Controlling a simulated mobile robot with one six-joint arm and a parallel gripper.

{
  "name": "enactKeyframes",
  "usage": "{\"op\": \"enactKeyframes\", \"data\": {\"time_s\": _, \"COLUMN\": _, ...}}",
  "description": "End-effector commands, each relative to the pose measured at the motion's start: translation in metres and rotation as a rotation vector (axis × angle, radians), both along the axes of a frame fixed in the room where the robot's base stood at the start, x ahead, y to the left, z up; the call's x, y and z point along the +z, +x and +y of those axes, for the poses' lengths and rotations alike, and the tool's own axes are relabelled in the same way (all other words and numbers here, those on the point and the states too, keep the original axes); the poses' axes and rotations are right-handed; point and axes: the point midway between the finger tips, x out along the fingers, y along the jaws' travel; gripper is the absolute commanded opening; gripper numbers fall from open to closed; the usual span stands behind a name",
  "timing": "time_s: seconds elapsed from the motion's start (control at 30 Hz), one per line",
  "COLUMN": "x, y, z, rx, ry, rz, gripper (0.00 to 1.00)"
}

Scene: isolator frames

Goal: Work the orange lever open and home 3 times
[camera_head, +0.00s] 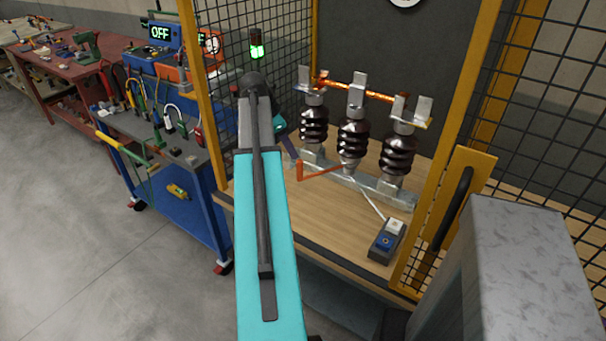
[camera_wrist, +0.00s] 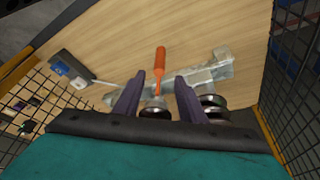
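The isolator has three dark ribbed insulators (camera_head: 352,145) on a grey metal base (camera_head: 372,187), with copper bars (camera_head: 362,91) across their tops. The orange lever (camera_head: 318,172) sticks out low at the front left of the base, its end bent. In the wrist view the orange lever (camera_wrist: 160,60) lies just beyond my fingertips, in line with the gap between them. My gripper (camera_wrist: 157,78) has its two purple fingers apart, with nothing clasped. In the head view my arm hides most of the gripper; a purple finger shows left of the lever.
A small switch box (camera_head: 386,242) is cabled to the base on the wooden bench (camera_head: 335,222). Yellow-framed mesh (camera_head: 222,75) stands at the left, more at the right. A signal lamp (camera_head: 257,50) glows green. A blue tool cart (camera_head: 185,205) stands outside, left.

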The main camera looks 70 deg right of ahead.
Motion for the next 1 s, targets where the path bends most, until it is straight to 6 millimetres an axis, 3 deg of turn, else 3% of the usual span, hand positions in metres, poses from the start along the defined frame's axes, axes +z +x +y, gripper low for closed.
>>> {"op": "enactKeyframes", "data": {"time_s": 0.37, "x": -0.019, "y": -0.007, "z": -0.005, "rx": -0.001, "ry": 0.002, "rz": 0.0, "gripper": 0.37}}
{"op": "enactKeyframes", "data": {"time_s": 1.0, "x": -0.085, "y": -0.028, "z": -0.023, "rx": -0.002, "ry": 0.002, "rz": 0.001, "gripper": 0.37}}
